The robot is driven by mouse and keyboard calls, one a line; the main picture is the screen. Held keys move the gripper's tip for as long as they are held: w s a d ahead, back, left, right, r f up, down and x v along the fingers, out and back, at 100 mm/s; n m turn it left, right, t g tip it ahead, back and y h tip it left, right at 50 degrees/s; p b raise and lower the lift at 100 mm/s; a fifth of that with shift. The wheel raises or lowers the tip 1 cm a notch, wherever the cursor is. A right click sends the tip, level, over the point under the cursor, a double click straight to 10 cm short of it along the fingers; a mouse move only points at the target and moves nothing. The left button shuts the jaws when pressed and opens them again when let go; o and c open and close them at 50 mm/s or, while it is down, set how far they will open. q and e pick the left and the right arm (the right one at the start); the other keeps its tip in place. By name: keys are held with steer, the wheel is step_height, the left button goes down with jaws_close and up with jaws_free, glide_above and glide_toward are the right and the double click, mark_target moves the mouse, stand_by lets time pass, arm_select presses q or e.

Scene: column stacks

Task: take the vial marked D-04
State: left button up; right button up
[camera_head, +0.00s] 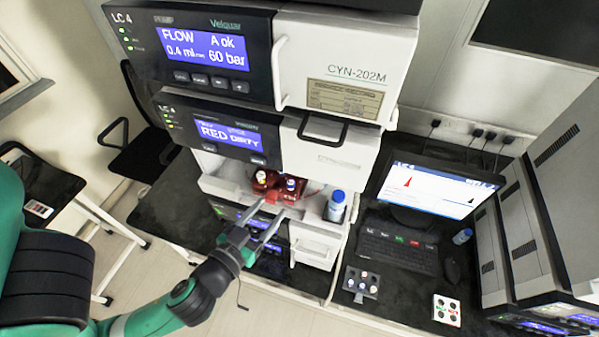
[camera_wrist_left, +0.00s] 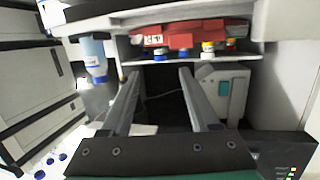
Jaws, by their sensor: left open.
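Several small vials with coloured caps sit in a red holder (camera_head: 266,178) on the open shelf of the LC 4 stack. No vial marking can be read, so I cannot tell which is D-04. My left gripper (camera_head: 270,210) is open in front of the shelf. In its wrist view, the two fingers (camera_wrist_left: 158,78) are apart, with nothing between them.
A blue-capped bottle (camera_head: 335,207) stands on the shelf, right of the red holder. A dark rack (camera_head: 359,284) of vials and a white block (camera_head: 446,310) lie on the bench. A keyboard (camera_head: 398,253) and monitor (camera_head: 433,188) stand to the right. A handle (camera_head: 280,75) projects from the upper unit.

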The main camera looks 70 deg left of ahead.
mark_target(289, 187)
arm_select(q)
steer(key=x, duration=0.5)
steer(key=shift+b, duration=0.4)
steer(key=shift+w+a+f, duration=0.2)
steer(key=shift+w+a, duration=0.05)
steer(key=shift+w, duration=0.05)
steer(key=p+x, duration=0.1)
steer(key=x, duration=0.3)
steer(key=shift+w+a, duration=0.15)
steer(key=shift+w, duration=0.1)
steer(key=shift+w+a, duration=0.2)
steer(key=shift+w, duration=0.05)
jaws_close()
